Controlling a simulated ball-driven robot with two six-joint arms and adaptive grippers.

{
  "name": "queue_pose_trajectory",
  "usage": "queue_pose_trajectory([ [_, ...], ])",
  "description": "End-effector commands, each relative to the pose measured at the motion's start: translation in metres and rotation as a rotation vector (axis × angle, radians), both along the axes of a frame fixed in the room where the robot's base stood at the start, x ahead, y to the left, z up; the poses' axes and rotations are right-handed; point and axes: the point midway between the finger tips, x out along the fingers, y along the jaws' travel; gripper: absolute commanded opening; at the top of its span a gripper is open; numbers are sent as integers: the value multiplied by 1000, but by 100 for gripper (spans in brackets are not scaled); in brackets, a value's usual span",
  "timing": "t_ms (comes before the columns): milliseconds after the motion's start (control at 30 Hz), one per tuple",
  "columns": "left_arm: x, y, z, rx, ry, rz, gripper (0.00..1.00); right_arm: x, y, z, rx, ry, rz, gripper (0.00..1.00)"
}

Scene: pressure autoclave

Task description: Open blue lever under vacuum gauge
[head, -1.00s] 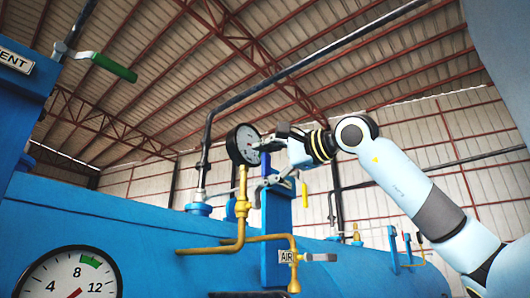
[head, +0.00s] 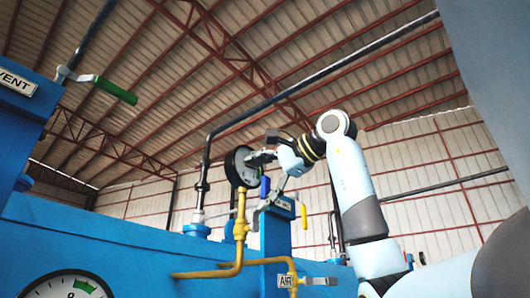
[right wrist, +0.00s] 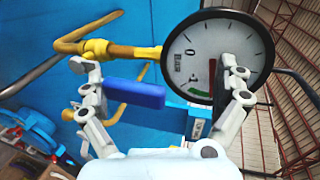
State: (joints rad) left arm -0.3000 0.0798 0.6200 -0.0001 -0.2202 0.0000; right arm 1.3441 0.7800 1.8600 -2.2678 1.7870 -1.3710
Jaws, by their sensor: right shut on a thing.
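The blue lever (head: 265,188) stands roughly upright just right of and below the round vacuum gauge (head: 238,168) in the head view. In the right wrist view the blue lever (right wrist: 135,93) lies across the space between my fingers, and the gauge (right wrist: 215,50) is partly covered by one finger. My right gripper (head: 265,160) is at the gauge face and the lever's upper end. Its fingers (right wrist: 165,70) look widely spread in the wrist view, with the lever between them; the exact contact is hard to see. My left gripper is not in view.
Yellow pipes (head: 240,225) run below the gauge. A yellow handle (head: 304,217) is close right of the blue lever. A grey AIR valve (head: 320,281) is lower down. A green-handled lever (head: 116,90) is at the upper left. A dark pipe (head: 300,75) crosses overhead.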

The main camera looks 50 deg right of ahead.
Motion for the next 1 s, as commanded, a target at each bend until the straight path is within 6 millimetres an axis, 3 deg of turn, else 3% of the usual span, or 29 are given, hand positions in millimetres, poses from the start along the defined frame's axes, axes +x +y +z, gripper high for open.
queue_pose_trajectory([
  [33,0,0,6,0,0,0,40,-22,-3,85,2,-264,1,76],
  [67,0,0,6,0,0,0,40,-1,-4,10,-4,-10,-10,76],
  [367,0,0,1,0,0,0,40,-17,-6,8,-5,-11,-11,75],
  [533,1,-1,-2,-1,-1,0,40,-30,-5,8,-6,-15,-8,67],
  [1000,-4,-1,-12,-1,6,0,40,-65,-6,3,-2,-6,-4,67],
])
